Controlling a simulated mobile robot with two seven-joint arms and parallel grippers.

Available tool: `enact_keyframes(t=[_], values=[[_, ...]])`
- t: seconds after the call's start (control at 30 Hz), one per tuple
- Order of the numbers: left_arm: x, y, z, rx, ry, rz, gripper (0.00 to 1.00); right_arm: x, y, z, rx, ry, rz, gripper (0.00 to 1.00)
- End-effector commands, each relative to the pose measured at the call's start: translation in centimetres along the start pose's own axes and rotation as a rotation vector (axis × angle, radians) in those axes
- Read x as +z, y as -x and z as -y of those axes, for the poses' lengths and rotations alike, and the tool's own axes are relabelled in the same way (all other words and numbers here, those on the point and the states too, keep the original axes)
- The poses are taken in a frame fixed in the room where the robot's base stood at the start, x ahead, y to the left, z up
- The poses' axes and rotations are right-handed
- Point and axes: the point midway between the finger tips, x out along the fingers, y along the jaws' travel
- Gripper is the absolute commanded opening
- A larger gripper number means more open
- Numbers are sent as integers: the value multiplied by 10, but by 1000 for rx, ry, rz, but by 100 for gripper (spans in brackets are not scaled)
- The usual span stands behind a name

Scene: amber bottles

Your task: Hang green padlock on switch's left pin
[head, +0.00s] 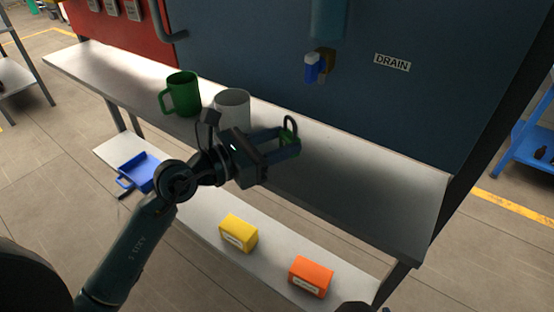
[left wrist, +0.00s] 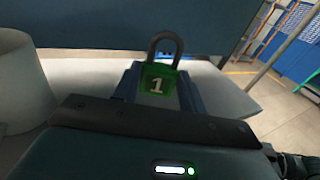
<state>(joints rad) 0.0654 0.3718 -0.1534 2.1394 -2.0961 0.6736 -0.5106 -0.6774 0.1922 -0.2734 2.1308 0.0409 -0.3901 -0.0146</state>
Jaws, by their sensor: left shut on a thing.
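My left gripper (head: 288,142) is shut on the green padlock (head: 287,137), above the bench's front edge. The padlock is upright between the fingertips with its grey shackle on top. In the left wrist view the green padlock (left wrist: 158,88) shows a white "1", with the shackle standing clear above the fingers. Grey switch boxes (head: 133,10) sit on the red panel at the top left, cut by the picture edge. Their pins are too small or hidden to make out. The padlock is well apart from them. My right gripper is not seen.
A green mug (head: 182,93) and a white mug (head: 233,104) stand on the bench (head: 385,195) behind my left arm. A blue tap (head: 312,68) sticks out near the DRAIN label (head: 392,62). Yellow (head: 238,233) and orange (head: 311,277) boxes and a blue dustpan (head: 138,172) are below. The bench's right is clear.

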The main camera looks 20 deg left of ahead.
Motion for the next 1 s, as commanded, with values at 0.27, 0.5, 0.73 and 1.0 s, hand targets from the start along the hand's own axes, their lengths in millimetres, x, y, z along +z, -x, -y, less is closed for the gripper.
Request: enact_keyframes(t=[0.27,0.5,0.73,1.0], values=[[-42,-2,0,-1,3,-1,16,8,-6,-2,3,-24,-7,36],[-42,-2,0,0,0,0,16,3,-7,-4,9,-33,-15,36],[-46,-2,0,-1,1,-1,44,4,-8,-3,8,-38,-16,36],[-46,-2,0,-1,1,-1,63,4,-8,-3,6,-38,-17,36]])
